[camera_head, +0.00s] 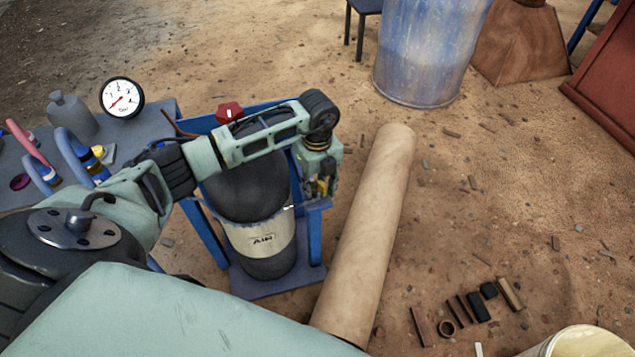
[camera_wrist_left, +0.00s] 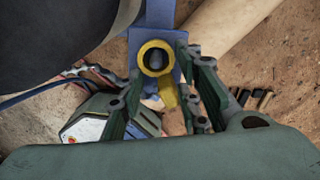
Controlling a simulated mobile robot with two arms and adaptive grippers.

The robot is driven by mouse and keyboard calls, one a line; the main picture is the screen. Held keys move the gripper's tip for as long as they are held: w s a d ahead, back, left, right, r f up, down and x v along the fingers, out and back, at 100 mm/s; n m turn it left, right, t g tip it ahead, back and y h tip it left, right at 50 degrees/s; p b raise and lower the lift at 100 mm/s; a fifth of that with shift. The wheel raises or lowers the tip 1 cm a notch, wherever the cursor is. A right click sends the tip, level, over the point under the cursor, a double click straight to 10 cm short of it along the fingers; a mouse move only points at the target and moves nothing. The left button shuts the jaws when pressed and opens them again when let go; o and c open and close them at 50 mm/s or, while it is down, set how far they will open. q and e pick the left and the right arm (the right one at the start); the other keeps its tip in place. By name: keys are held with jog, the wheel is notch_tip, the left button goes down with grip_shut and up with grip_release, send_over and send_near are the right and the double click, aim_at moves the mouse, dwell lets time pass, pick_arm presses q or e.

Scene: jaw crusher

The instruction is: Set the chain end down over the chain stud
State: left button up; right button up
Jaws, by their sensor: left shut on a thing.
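My left gripper (camera_head: 322,187) is at the right side of a blue frame (camera_head: 314,212), by a dark drum with a metal band. In the left wrist view its fingers (camera_wrist_left: 166,108) are closed on a yellow piece (camera_wrist_left: 167,94) that ends in a ring (camera_wrist_left: 145,67), apparently the chain end. The ring lies in line with a blue plate (camera_wrist_left: 161,18). A dark round opening with a greyish shape, possibly the stud, shows inside the ring. I cannot tell whether the ring is around it or above it. The rest of the chain is not clear.
The dark drum (camera_head: 268,240) stands inside the blue frame, close left of the gripper. A long tan roll (camera_head: 371,235) lies to the right. A blue-grey table (camera_head: 160,122) with a gauge (camera_head: 122,97) is at left. Open dirt lies farther right.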

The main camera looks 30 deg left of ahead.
pick_arm(q)
jog(key=shift+f, duration=0.15)
jog(key=o, duration=1.3)
jog(key=shift+c, duration=0.2)
notch_tip(320, 180, up, 12)
